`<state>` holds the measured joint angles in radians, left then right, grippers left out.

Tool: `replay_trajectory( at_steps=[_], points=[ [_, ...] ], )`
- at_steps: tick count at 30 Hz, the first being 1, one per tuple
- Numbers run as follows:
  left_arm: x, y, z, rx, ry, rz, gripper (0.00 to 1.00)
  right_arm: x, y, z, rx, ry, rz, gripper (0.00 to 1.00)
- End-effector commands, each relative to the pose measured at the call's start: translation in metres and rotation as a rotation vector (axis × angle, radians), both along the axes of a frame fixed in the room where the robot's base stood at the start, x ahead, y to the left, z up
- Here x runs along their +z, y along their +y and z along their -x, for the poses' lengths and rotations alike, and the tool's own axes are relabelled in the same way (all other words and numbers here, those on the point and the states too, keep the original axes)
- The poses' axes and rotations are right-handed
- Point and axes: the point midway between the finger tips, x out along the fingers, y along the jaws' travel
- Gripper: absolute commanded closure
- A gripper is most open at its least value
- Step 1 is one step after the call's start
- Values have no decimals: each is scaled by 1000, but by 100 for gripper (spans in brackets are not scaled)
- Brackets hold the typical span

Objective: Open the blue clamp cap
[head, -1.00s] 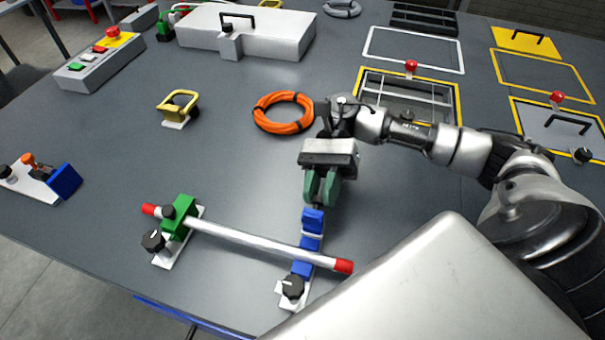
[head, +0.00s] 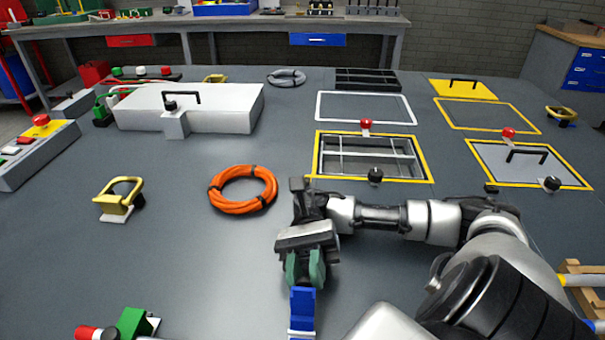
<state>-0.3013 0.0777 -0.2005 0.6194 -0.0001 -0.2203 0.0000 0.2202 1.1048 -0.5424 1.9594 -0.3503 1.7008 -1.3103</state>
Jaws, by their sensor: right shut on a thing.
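The blue clamp cap (head: 302,308) is at the bottom middle of the head view, and the lower part of its clamp is cut off by the picture edge. My right gripper (head: 304,276) points down at the cap's upper end, its green fingers shut on it. The fingers hide the exact contact. The green clamp (head: 133,322) shows in part at the bottom left, with the red end (head: 90,333) of the tube beside it. The rest of the tube is out of view. My left gripper is not in view.
An orange cable coil (head: 243,190) lies just behind and left of my right gripper. A yellow clamp (head: 119,198) stands farther left. A yellow-framed opening (head: 372,180) is behind my right arm.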

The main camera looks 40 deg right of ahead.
Motion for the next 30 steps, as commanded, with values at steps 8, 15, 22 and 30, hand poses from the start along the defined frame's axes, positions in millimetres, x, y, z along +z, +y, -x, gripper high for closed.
replay_trajectory(
  at_steps=[8,15,22,30],
  points=[
    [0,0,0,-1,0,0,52,1,0,0,-1,-1,-2,62],
    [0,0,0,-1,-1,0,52,0,0,0,0,0,-2,50],
    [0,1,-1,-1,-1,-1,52,0,0,0,1,-1,-1,50],
    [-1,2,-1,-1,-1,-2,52,27,0,0,2,-4,-2,50]
  ],
)
